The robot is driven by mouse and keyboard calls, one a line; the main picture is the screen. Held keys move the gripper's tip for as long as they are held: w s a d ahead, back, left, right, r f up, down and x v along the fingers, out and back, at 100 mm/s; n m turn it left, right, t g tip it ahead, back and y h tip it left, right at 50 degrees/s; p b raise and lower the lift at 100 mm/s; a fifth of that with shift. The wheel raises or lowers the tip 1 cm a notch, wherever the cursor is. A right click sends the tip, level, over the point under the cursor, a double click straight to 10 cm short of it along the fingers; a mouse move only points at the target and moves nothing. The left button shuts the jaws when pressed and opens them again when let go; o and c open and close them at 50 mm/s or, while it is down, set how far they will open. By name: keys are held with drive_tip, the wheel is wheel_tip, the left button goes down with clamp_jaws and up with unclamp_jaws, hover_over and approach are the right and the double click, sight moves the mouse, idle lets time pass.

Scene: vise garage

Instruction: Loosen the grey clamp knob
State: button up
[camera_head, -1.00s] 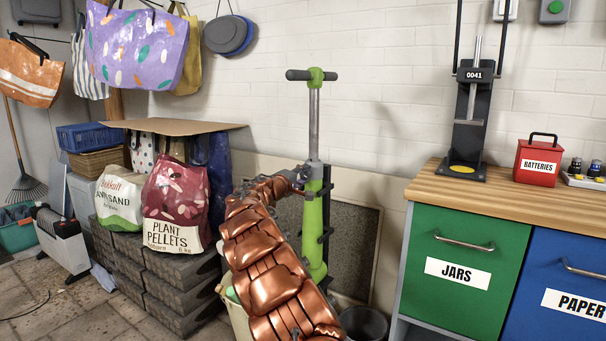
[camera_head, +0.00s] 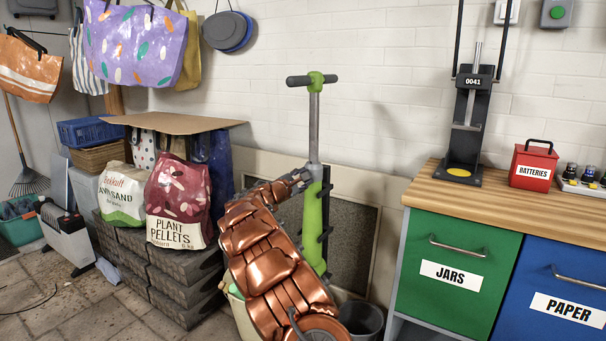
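A green pump-like stand (camera_head: 313,222) with a grey upright shaft (camera_head: 314,128) and a dark T-handle (camera_head: 312,79) stands against the back wall. A grey collar joins the shaft and the green body. The grey clamp knob is not distinct here; it may be at this collar, hidden or too small to make out. My copper arm reaches up from the bottom of the picture. My gripper (camera_head: 302,179) is at the collar's left side, close to the post. Contact cannot be told. Its fingers are small and dark, so their opening is unclear.
A wooden-topped cabinet (camera_head: 500,205) with green and blue drawers stands at right, bearing a red batteries box (camera_head: 533,165) and a black press (camera_head: 468,130). Stacked grey blocks (camera_head: 170,275) with bags stand at left. A dark bucket (camera_head: 362,320) sits low beside my arm.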

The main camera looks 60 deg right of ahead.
drive_tip(key=shift+f+n+p, duration=0.1)
drive_tip(key=shift+n+p, duration=0.2)
drive_tip(key=shift+n, duration=0.3)
drive_tip(key=o, duration=1.1)
drive_tip(key=shift+o, duration=0.2)
drive_tip(key=a, duration=1.2)
drive_tip(key=shift+s, duration=0.25)
drive_tip(key=shift+r, duration=0.2)
